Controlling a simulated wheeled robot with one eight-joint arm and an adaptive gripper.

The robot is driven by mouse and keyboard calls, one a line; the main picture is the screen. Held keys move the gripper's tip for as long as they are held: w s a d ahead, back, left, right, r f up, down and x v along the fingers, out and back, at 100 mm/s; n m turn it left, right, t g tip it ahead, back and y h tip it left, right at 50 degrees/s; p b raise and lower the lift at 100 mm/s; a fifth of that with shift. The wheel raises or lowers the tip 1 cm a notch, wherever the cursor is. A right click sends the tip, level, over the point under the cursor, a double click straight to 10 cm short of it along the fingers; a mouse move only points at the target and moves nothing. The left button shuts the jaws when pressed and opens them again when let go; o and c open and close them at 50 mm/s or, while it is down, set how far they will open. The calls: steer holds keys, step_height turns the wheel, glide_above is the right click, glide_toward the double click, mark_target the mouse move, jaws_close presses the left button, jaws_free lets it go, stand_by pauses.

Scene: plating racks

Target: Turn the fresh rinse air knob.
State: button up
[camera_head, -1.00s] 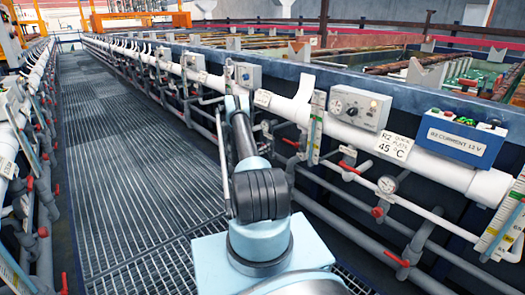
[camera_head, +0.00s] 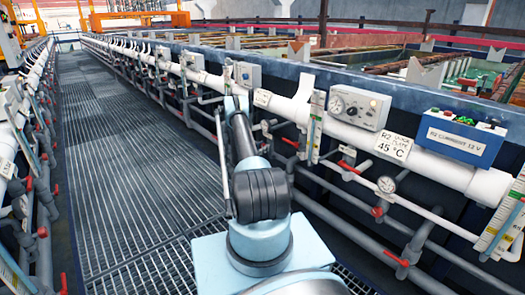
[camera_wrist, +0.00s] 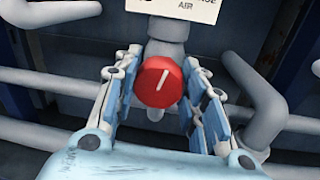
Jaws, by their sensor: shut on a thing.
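In the wrist view a round red knob (camera_wrist: 160,82) with a white pointer line sits on a grey pipe fitting. The line stands nearly upright, its top leaning a little right. A white label (camera_wrist: 175,8) above the knob is cut off by the frame edge; the word AIR can be read. My gripper (camera_wrist: 162,86) has one blue-and-grey finger on each side of the knob and is shut on it. In the head view my arm hides the knob, and the fingers cannot be made out.
Grey pipes (camera_wrist: 48,78) run at the left, and another pipe (camera_wrist: 262,100) stands close by the right finger. In the head view a grey control box (camera_head: 247,74), a gauge box (camera_head: 360,106) and a blue box (camera_head: 460,138) line the rack. The grated walkway (camera_head: 115,150) is clear at left.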

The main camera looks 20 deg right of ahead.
steer(key=o, duration=1.1)
steer(key=shift+a, duration=0.1)
steer(key=v, duration=1.2)
